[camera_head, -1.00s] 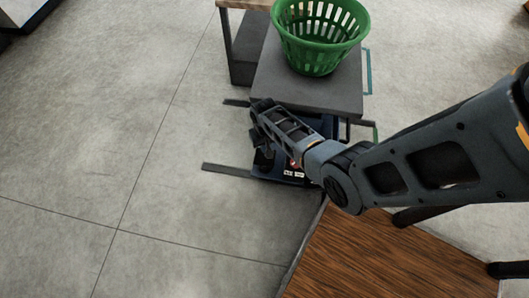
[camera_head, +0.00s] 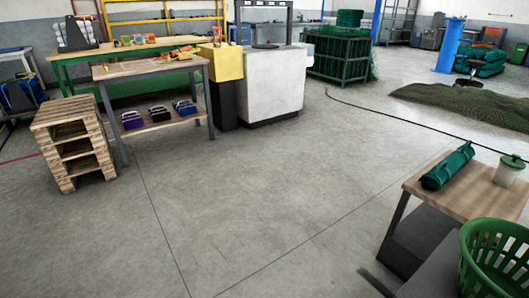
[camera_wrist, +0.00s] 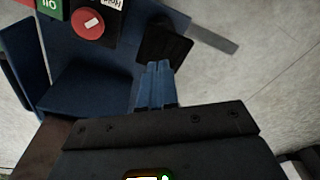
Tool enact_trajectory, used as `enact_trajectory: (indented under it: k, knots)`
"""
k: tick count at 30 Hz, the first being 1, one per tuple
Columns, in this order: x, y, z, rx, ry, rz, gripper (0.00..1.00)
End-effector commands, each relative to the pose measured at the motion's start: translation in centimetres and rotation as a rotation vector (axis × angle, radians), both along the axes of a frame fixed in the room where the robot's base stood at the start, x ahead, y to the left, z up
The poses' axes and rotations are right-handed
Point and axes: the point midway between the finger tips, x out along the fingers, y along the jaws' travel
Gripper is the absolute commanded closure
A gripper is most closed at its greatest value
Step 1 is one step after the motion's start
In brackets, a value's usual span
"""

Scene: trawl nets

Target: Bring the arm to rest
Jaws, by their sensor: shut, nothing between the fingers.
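My gripper (camera_wrist: 157,66) shows in the wrist view with its narrow blue-grey fingers together and nothing between them. It points at a blue body with a red round button, which looks like my own base. A black flat piece lies just beyond the fingertips; I cannot tell whether they touch. My arm is not in the head view now.
In the head view, a wooden-topped table (camera_head: 458,187) at right holds a green rolled bundle (camera_head: 448,167) and a lidded cup (camera_head: 509,171). A green basket (camera_head: 492,262) is in the lower right corner. Wooden pallets (camera_head: 75,142) stand left. The middle floor is clear.

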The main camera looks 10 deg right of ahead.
Motion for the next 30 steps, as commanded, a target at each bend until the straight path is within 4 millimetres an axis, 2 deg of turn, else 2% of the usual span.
enact_trajectory:
  k: [1, 5, 8, 14, 17, 23, 29, 30]
  knots:
    - [-1.5, 0.8, 0.6, -0.023, -0.026, 0.024, 1.00]
    - [-4.3, 2.5, 2.4, -0.093, -0.129, 0.097, 1.00]
    - [-6.3, 3.9, 4.5, -0.141, -0.211, 0.152, 1.00]
    - [-10.2, 7.0, 10.5, -0.221, -0.382, 0.266, 1.00]
    - [-12.1, 8.6, 14.4, -0.253, -0.470, 0.318, 1.00]
    - [-15.6, 11.7, 23.8, -0.305, -0.653, 0.417, 1.00]
    - [-18.6, 14.6, 35.1, -0.341, -0.843, 0.496, 1.00]
    - [-19.1, 15.1, 37.6, -0.348, -0.881, 0.509, 1.00]
